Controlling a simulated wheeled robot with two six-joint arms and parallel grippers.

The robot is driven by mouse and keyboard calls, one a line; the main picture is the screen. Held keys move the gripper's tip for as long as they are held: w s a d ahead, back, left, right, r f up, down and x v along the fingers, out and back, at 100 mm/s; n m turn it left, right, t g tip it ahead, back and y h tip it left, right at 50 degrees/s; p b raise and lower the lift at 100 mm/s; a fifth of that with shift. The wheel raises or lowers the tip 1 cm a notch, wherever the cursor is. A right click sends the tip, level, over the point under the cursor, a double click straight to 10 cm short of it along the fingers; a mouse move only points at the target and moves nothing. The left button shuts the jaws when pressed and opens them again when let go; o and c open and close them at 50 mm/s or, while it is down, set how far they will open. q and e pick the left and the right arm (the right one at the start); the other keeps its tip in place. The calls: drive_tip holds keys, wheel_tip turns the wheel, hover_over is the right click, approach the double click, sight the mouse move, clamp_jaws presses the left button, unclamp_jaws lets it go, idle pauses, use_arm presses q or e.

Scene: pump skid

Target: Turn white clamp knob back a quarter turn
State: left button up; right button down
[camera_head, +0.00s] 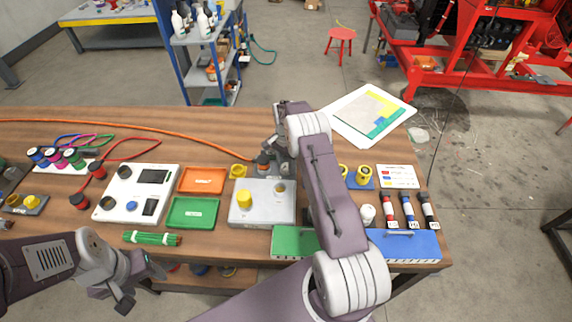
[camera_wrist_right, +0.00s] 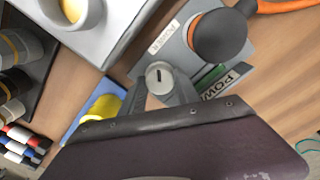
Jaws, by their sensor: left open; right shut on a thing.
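The white clamp knob (camera_wrist_right: 159,76) shows in the right wrist view as a small round pale knob with a dark slot line. It sits on a grey plate (camera_wrist_right: 182,58) beside a dark plug. My right gripper (camera_wrist_right: 163,88) is shut on the knob, with one finger on each side of it. In the head view my right gripper (camera_head: 280,152) is at the back of the table, behind the grey box, and the arm partly hides that area. My left gripper (camera_head: 128,285) is open and empty at the front left, below the table edge.
An orange cable (camera_head: 150,128) runs along the back of the table to the plug (camera_wrist_right: 218,36) close by the knob. A grey box (camera_head: 262,217) with a yellow knob stands in front. Trays, bottles and green and blue boxes crowd the front.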

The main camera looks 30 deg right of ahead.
drive_tip(key=n+b, duration=0.1)
drive_tip(key=n, duration=0.7)
drive_tip(key=shift+n, duration=0.4)
drive_tip(key=n, duration=0.4)
drive_tip(key=shift+b, duration=0.35)
drive_tip(key=shift+r+n, duration=0.1)
drive_tip(key=shift+n, duration=2.4)
drive_tip(key=c, duration=0.9)
unclamp_jaws()
